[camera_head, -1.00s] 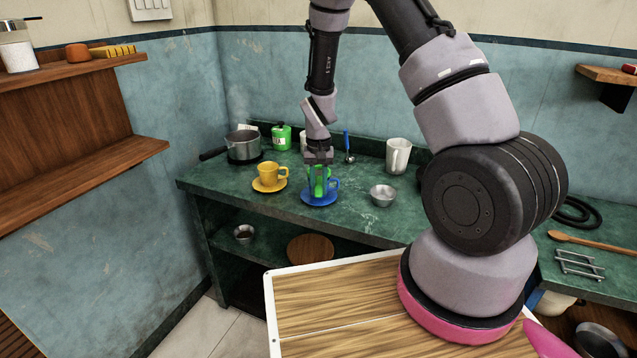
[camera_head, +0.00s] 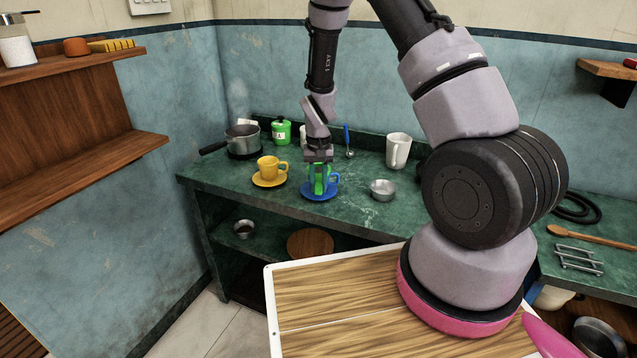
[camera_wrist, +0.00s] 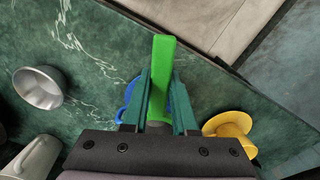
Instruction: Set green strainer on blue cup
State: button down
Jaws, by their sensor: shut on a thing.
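The green strainer (camera_head: 319,180) is in my gripper (camera_head: 319,185), which is shut on it. In the wrist view the strainer's green handle (camera_wrist: 163,75) stands between the two teal fingers of my gripper (camera_wrist: 160,95). The blue cup (camera_head: 331,184) is on a blue saucer (camera_head: 311,195) on the counter, directly below and around the fingertips in the head view. The cup's blue also shows behind the fingers in the wrist view (camera_wrist: 128,100). Whether the strainer touches the cup's rim is hidden by the fingers.
A yellow cup (camera_head: 268,168) on a yellow saucer stands to the left. A metal bowl (camera_head: 382,190) and a white mug (camera_head: 398,150) are to the right. A pot (camera_head: 242,140) and a green canister (camera_head: 281,131) stand behind on the green counter (camera_head: 355,215).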

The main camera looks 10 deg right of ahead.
jog(key=c, duration=0.6)
grip_release()
jog(key=shift+f, duration=0.1)
notch_tip(320, 180, up, 10)
jog(key=shift+r, duration=0.2)
jog(key=s+d+r+m+t+y, duration=0.1)
jog(key=s+d+r+t, duration=0.15)
jog(key=r, duration=0.75)
jog(key=s+d+r+t+y, duration=0.15)
jog(key=s+r, duration=0.25)
jog(key=r, duration=0.6)
jog(key=s+d+r+t, duration=0.1)
jog(key=s+r, duration=0.3)
jog(key=s, duration=0.1)
jog(key=s+d+r+t, duration=0.1)
jog(key=s+r, duration=0.3)
jog(key=s, duration=0.1)
jog(key=s+d+r+t, duration=0.1)
jog(key=s+r, duration=0.2)
jog(key=s, duration=0.3)
jog(key=shift+s+d+r+m+h, duration=0.1)
jog(key=shift+d+r+m+h, duration=0.05)
jog(key=shift+r+m+h, duration=0.2)
